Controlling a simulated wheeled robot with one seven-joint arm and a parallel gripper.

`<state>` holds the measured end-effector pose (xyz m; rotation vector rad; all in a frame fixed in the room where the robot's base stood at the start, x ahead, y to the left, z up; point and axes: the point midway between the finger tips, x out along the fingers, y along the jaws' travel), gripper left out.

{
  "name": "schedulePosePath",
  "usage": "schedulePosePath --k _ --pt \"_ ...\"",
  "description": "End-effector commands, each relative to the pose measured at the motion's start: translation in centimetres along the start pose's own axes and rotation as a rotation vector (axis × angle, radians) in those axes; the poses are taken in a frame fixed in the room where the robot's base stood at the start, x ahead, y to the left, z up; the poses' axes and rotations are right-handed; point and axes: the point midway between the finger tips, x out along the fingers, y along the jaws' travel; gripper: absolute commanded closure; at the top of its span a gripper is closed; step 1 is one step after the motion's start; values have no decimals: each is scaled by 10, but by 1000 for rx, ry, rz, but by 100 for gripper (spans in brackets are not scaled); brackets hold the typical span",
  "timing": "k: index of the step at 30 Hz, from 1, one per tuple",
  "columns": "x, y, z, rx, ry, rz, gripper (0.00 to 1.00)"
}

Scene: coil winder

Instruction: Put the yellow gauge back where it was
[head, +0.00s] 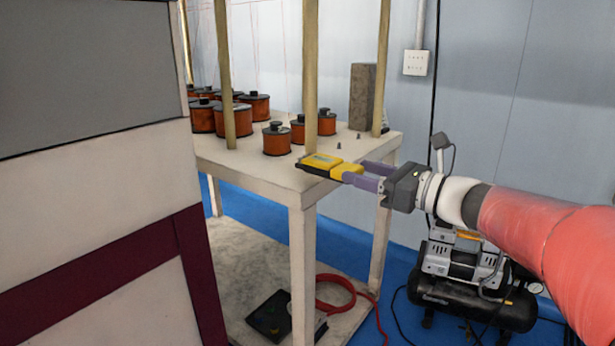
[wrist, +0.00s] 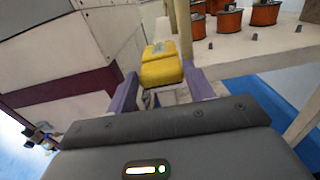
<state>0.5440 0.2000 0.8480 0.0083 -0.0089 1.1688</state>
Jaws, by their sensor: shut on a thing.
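The yellow gauge (head: 328,166) has a grey display and a dark end. It is at the front right corner of the white table (head: 260,172) in the head view; I cannot tell whether it touches the top. My gripper (head: 362,176) reaches in from the right, its purple fingers shut on the gauge. In the wrist view, the gauge (wrist: 160,66) sits between the finger ends of my gripper (wrist: 162,84), and the table's edge is to its right.
Several copper coils (head: 277,139) stand on the table among wooden posts (head: 310,70). A grey block (head: 363,97) stands at the back right. A large cabinet (head: 90,150) is at left. A compressor (head: 470,270) stands below my arm. A red hose (head: 335,290) lies on the lower shelf.

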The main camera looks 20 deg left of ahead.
Motion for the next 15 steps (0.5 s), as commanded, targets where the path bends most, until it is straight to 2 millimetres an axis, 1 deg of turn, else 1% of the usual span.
schedulePosePath --k 1,6,9,12,15 --pt "16 1 1 0 -1 6 82" --pt "62 1 0 1 -1 5 82" --pt "86 1 0 0 -2 4 82" --pt "104 0 0 0 -2 3 82" --pt "115 0 0 -1 -2 2 82"
